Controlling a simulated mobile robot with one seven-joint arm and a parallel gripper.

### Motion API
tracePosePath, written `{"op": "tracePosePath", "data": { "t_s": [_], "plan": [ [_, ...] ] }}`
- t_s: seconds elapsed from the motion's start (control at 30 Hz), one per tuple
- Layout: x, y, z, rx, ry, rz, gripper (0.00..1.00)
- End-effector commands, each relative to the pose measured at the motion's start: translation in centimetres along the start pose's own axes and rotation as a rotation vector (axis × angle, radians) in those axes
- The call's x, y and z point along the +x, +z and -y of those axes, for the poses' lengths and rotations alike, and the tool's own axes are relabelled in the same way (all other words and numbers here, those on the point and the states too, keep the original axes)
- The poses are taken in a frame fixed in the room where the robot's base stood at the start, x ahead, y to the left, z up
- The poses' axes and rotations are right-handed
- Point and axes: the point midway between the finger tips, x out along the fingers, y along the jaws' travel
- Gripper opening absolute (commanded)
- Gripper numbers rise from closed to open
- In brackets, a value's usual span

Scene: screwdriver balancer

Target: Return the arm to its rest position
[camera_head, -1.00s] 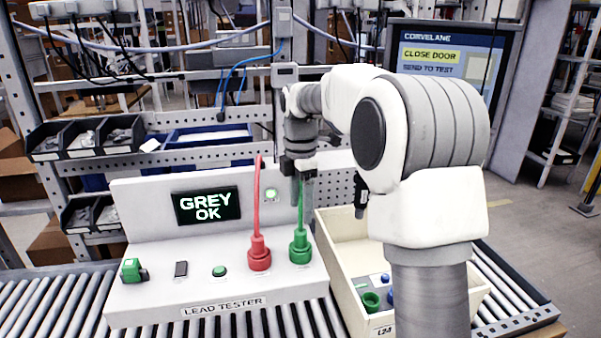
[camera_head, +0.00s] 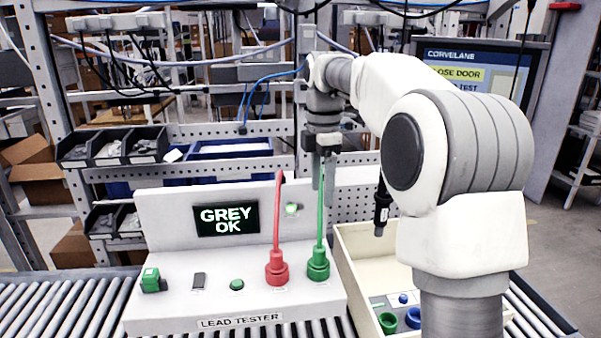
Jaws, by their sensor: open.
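My arm (camera_head: 460,150) reaches from the right foreground back over the tester. My gripper (camera_head: 322,180) points down at its far end, open, behind the top of the green lead (camera_head: 321,215). The green lead stands upright from its green plug (camera_head: 318,265) on the lead tester (camera_head: 220,305). I cannot tell whether the lead touches the fingers. The red lead (camera_head: 278,215) stands upright from its red plug (camera_head: 277,268), just to the left. The tester's screen (camera_head: 226,219) reads "GREY OK".
A cream bin (camera_head: 350,270) with green and blue parts stands right of the tester, partly hidden by my arm. A black tool (camera_head: 382,207) hangs above it. Small bins (camera_head: 115,147), a perforated rack and a monitor (camera_head: 470,70) stand behind. Roller conveyor (camera_head: 60,305) runs underneath.

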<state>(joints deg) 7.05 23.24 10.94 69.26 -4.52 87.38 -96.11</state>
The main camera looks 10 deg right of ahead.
Motion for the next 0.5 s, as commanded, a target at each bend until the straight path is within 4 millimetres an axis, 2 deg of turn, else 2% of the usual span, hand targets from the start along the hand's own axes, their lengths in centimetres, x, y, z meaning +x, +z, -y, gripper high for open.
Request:
{"op": "tracePosePath", "data": {
  "t_s": [0.17, 0.3, 0.5],
  "plan": [
    [-1.8, -1.0, 3.3, 0.187, 0.057, 0.024, 0.74],
    [-2.8, -1.8, 7.1, 0.409, 0.125, 0.029, 0.74],
    [-3.0, -2.7, 12.8, 0.732, 0.222, -0.002, 0.74]
  ]
}}
